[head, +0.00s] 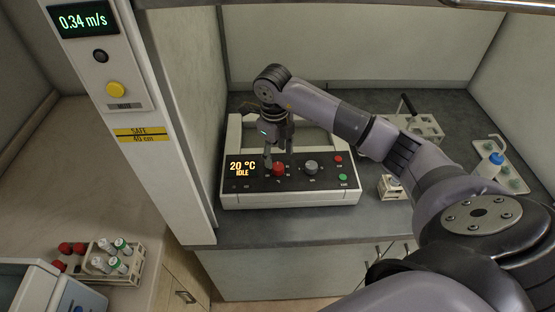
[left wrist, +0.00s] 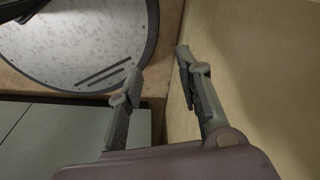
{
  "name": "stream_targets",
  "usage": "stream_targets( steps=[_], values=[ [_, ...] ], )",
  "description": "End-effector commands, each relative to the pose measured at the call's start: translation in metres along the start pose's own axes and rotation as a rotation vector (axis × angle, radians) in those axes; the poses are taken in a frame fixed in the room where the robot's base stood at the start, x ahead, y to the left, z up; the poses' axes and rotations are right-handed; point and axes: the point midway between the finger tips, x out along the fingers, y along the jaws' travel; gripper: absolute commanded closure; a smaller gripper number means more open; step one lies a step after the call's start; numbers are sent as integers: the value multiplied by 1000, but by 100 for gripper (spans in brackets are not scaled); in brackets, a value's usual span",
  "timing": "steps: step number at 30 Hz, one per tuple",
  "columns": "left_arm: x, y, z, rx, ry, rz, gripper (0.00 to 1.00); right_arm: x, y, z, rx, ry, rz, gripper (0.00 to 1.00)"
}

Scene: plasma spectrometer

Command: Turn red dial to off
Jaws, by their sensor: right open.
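The red dial (head: 279,169) sits on the black front panel of a white hotplate-like device (head: 290,198) inside the hood. The panel's display (head: 243,169) reads 20 °C and IDLE. My right gripper (head: 279,160) points down at the red dial, its fingers open at or just above it; I cannot tell whether they touch it. A grey dial (head: 311,167) is to the right of the red one. My left gripper (left wrist: 158,85) shows in the left wrist view with its fingers apart and nothing between them.
A small red button (head: 338,159) and a green button (head: 343,177) are at the panel's right. A rack (head: 394,187), a larger holder (head: 425,127) and a tray with a blue-capped bottle (head: 495,158) stand right. The hood's post (head: 160,130) rises left.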

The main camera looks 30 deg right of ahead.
Motion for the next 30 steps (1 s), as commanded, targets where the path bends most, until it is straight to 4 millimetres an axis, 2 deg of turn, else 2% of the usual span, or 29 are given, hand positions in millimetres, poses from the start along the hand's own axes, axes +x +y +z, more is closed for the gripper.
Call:
stream_targets(
  steps=[3,10,21,30],
  values=[
    [-10,-1,-10,0,15,-1,67,21,1,-1,0,4,3,49],
    [-16,0,2,0,-5,1,67,47,0,0,0,1,2,49],
    [-16,1,9,-1,-17,2,67,53,0,0,-1,-1,1,50],
    [-16,1,8,-1,-14,1,67,52,0,0,0,-1,1,70]
  ],
)
